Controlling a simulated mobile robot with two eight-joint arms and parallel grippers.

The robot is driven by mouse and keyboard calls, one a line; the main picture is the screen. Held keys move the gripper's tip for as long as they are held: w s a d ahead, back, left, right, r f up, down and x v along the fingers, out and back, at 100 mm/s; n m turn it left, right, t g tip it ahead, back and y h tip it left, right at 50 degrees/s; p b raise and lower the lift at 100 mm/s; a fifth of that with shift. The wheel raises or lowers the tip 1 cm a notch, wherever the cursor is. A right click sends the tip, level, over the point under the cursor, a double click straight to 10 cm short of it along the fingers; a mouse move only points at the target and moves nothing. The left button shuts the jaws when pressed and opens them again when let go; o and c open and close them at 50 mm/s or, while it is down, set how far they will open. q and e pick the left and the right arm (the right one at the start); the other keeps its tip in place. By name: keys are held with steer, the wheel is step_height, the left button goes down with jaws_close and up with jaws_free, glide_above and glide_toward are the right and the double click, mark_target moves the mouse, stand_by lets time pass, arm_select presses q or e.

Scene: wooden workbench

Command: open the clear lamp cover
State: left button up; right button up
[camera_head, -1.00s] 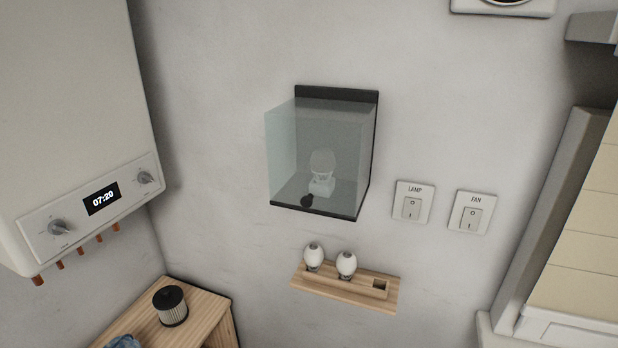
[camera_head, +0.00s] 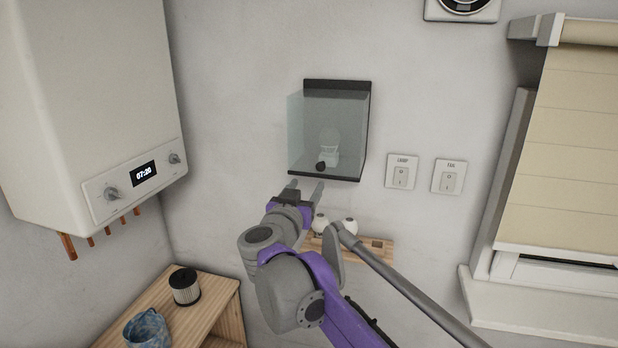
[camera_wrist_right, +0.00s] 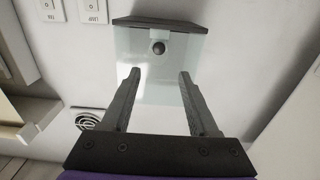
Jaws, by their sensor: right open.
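The clear lamp cover (camera_head: 297,135) is a glass box on the wall with a dark back plate and dark lower edge. My right gripper (camera_head: 306,184) is open and empty, just below and in front of the cover, apart from the knob. In the right wrist view the cover (camera_wrist_right: 178,75) lies beyond the two spread fingers (camera_wrist_right: 158,74), with the knob (camera_wrist_right: 158,47) between and beyond their tips. My left gripper is not in view.
LAMP (camera_head: 401,172) and FAN (camera_head: 449,177) switches are right of the cover. A wooden bulb shelf (camera_head: 385,256) below it is partly hidden by my right arm. A boiler (camera_head: 95,90) hangs at left, above a wooden stand (camera_head: 215,300). A window blind (camera_head: 565,140) is at right.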

mark_target(320, 167)
steer(key=p+x, duration=0.1)
steer(key=x, duration=1)
steer(key=shift+w+d+f+p, duration=0.1)
steer(key=shift+d+p, duration=0.05)
steer(key=shift+p, duration=0.2)
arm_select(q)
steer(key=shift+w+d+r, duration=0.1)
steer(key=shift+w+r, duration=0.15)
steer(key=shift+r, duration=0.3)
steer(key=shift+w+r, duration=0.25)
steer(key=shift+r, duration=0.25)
arm_select(e)
jaws_close()
